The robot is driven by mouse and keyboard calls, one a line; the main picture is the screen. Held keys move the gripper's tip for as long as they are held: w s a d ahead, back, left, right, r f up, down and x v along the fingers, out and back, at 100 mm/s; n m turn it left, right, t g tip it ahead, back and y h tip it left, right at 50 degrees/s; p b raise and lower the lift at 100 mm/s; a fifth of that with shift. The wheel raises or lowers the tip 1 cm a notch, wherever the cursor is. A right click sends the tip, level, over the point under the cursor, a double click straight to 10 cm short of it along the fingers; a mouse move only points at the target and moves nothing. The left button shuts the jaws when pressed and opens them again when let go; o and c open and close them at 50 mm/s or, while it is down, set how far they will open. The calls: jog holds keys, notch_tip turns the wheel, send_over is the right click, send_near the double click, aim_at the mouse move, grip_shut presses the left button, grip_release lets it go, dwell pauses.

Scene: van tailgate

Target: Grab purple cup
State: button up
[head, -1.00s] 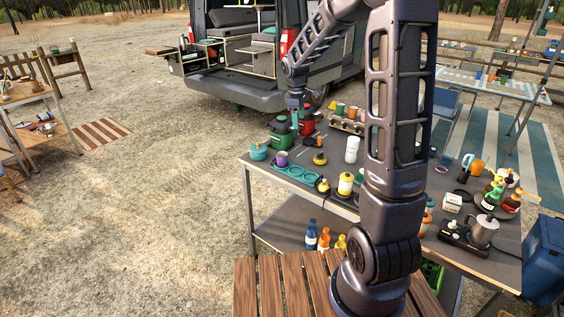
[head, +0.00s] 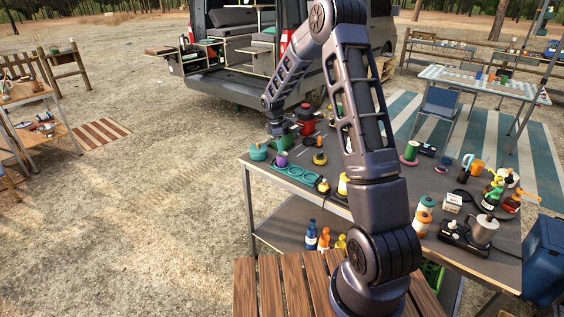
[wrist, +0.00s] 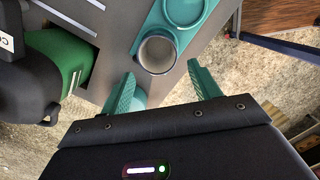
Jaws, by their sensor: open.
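My gripper (head: 279,144) is just above and behind the cup in the head view. Nothing is between the fingers.
A teal pot (head: 258,152) stands left of the cup. A green canister (head: 290,139) is close behind my gripper and shows at left in the wrist view (wrist: 62,52). A red canister (head: 307,121) stands farther back. Bottles and cups crowd the table's right.

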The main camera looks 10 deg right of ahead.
aim_at(283, 158)
jog(key=f, duration=0.3)
jog(key=d+f, duration=0.1)
jog(key=f, duration=0.4)
jog(key=shift+w+d+f, duration=0.15)
jog(key=shift+d+f, duration=0.15)
jog(key=shift+f, duration=0.05)
jog(key=c, duration=0.7)
jog(key=shift+c, duration=0.2)
jog(key=shift+r, duration=0.15)
